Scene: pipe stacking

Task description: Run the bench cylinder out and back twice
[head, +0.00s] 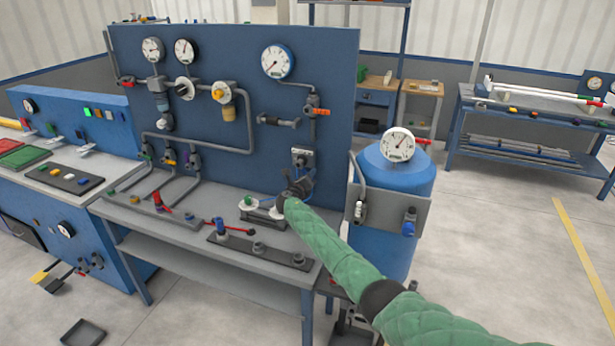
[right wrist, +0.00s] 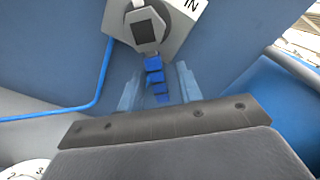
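My right gripper (head: 297,187) is at the lower right of the blue panel, close below a small grey valve block (head: 302,157). In the right wrist view its two fingers (right wrist: 159,85) are apart, with a segmented blue piece (right wrist: 155,80) showing between them and gaps on both sides. That piece hangs below a grey fitting with a dark square face (right wrist: 146,30), beside an "IN" label. A dark low unit with white discs (head: 262,217), perhaps the bench cylinder, sits on the bench below the gripper and is partly hidden by it. My left gripper is not in view.
The grey bench (head: 190,238) also carries a dark strip with fittings (head: 258,250) and red-handled valves. A blue tank (head: 395,185) with a gauge stands just right of my arm. The blue panel (head: 225,120) with gauges and pipes rises behind. Open floor lies to the right.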

